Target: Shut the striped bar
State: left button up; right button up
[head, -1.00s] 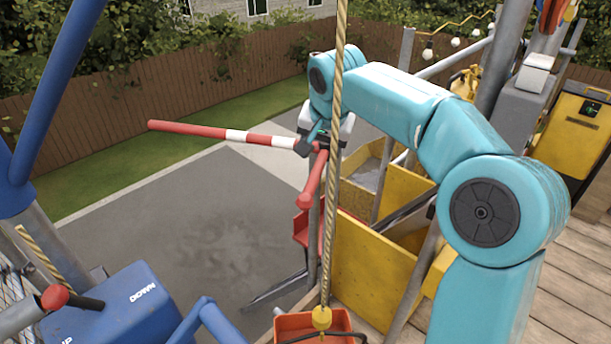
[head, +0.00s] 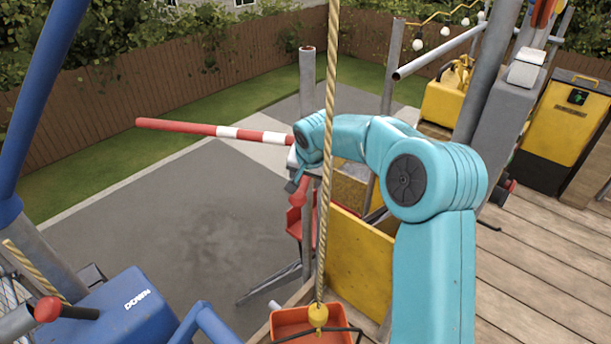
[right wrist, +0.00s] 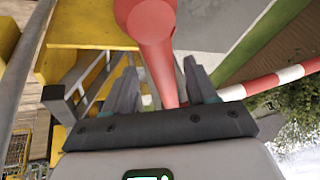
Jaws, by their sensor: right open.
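The red-and-white striped bar (head: 215,131) sticks out to the left over the grey paving in the head view, roughly level. Its right end is hidden behind my right arm. A red rod with a rounded end (head: 298,197) shows just below my right gripper (head: 299,179). In the right wrist view, that red rod (right wrist: 152,40) runs between the spread fingers of my right gripper (right wrist: 160,75), which is open. I cannot tell whether the fingers touch it. The striped bar shows at the right there (right wrist: 263,85). My left gripper is out of view.
A rope (head: 329,130) hangs in front of my right arm, down to an orange bucket (head: 285,322). A yellow panel (head: 360,268) stands beside the arm. A blue hoist (head: 125,312) is at lower left. Wooden decking (head: 540,255) lies clear at right.

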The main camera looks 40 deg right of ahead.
jog(key=shift+w+f, duration=0.3)
jog(key=shift+f, duration=0.05)
jog(key=shift+s+r, duration=0.15)
jog(key=shift+s, duration=0.05)
grip_shut()
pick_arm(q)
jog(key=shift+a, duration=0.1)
